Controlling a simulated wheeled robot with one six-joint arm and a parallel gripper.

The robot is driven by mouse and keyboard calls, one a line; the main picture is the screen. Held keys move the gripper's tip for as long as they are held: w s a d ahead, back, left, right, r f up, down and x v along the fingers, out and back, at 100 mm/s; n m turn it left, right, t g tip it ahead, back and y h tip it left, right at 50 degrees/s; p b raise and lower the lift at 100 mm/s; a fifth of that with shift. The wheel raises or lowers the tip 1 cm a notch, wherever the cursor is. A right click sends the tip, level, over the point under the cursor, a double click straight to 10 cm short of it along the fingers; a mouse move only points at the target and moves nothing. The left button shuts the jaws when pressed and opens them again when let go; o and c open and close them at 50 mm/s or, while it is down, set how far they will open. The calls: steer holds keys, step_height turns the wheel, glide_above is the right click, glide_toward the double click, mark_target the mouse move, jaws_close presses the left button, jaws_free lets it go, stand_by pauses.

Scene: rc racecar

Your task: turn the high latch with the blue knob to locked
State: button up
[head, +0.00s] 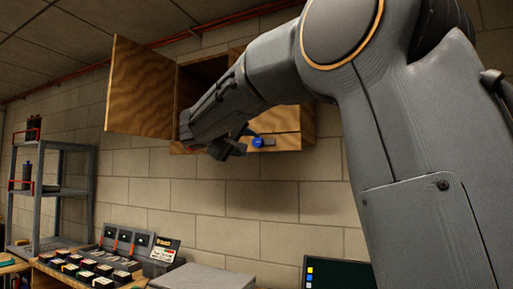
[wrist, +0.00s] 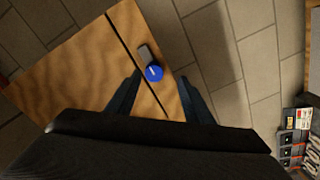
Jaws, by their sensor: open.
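The high latch is on the lower rail of the wooden wall cabinet (head: 289,122). Its blue knob (head: 257,142) also shows in the wrist view (wrist: 154,73). Its short grey bar (wrist: 145,51) points right in the head view and lies roughly along the seam under the closed door, without crossing it. My gripper (head: 236,146) is just left of the knob in the head view. In the wrist view my gripper (wrist: 159,82) is open, with one finger on each side of the knob's line and the knob near the tips. I cannot tell whether they touch.
The cabinet's left door (head: 141,88) stands wide open beside my arm. A grey metal shelf (head: 55,190) stands at the far left. A bench with several small packs (head: 95,268) is below, and a dark screen (head: 338,274) is at the lower right. The block wall below the cabinet is clear.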

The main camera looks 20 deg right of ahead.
mark_target(257, 142)
steer(key=p+x, duration=0.1)
steer(key=x, duration=0.1)
steer(key=r+p+x, duration=0.1)
steer(key=x, duration=0.2)
steer(key=p+x, duration=0.1)
steer(key=x, duration=0.1)
steer(key=shift+w+d+r+p, duration=0.25)
steer(key=shift+w+p, duration=0.05)
steer(key=shift+p, duration=0.05)
steer(key=c, duration=1)
